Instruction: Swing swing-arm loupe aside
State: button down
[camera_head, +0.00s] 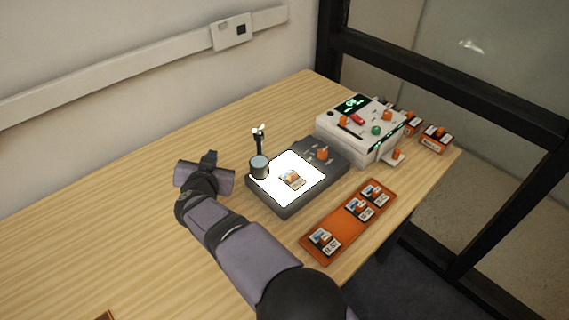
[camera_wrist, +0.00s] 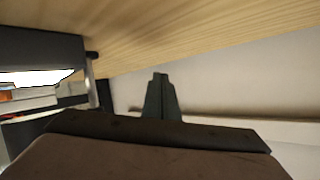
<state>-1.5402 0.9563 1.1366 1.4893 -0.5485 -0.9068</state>
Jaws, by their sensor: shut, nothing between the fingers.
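The swing-arm loupe (camera_head: 259,167) is a grey cylinder beside a dark post with a pale top. It sits over the left corner of the lit white panel of a dark light box (camera_head: 296,205). A small slide with an orange knob (camera_head: 292,178) lies on the lit panel. My gripper (camera_head: 209,156) is left of the loupe and apart from it, above the table. In the wrist view my gripper's fingers (camera_wrist: 160,80) are together and empty. The light box (camera_wrist: 40,48) shows at that view's left edge, with a thin upright piece beside it that I cannot identify surely.
An orange tray (camera_head: 335,222) with several slides lies in front of the light box. A white device (camera_head: 355,142) with a green display stands behind it, with more slides to its right. A black frame bounds the right.

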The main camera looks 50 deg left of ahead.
jog(key=g, duration=0.2)
jog(key=s+n+g, duration=0.1)
jog(key=s+g+p, duration=0.1)
jog(key=g, duration=0.1)
jog(key=shift+s+f+g+y, duration=0.15)
jog(key=shift+f+g+y, duration=0.15)
jog(key=shift+y, duration=0.1)
jog(key=s+d+g, duration=0.1)
jog(key=g, duration=0.1)
jog(key=s+d+r+n+g, duration=0.1)
jog(key=s+g, duration=0.1)
jog(key=shift+s+d+r+g+p, duration=0.1)
jog(key=shift+d+r+g+p, duration=0.05)
jog(key=shift+d+g+p, duration=0.2)
jog(key=shift+s+d+r+n+g, duration=0.45)
jog(key=shift+s+d+g, duration=0.1)
jog(key=shift+d+g, duration=0.15)
jog(key=w+d+r+m+g+y+b, duration=0.15)
jog(key=w+d+m+y+b, duration=0.4)
jog(key=w+d, duration=1.85)
jog(key=m+p, duration=0.1)
jog(key=p, duration=0.2)
send_near(259, 153)
jog(key=shift+s+a+p, duration=0.15)
jog(key=shift+a+p, duration=0.45)
jog(key=shift+p, duration=0.05)
jog(key=shift+s+a+f, duration=0.2)
jog(key=shift+s+a, duration=0.1)
jog(key=shift+s, duration=0.35)
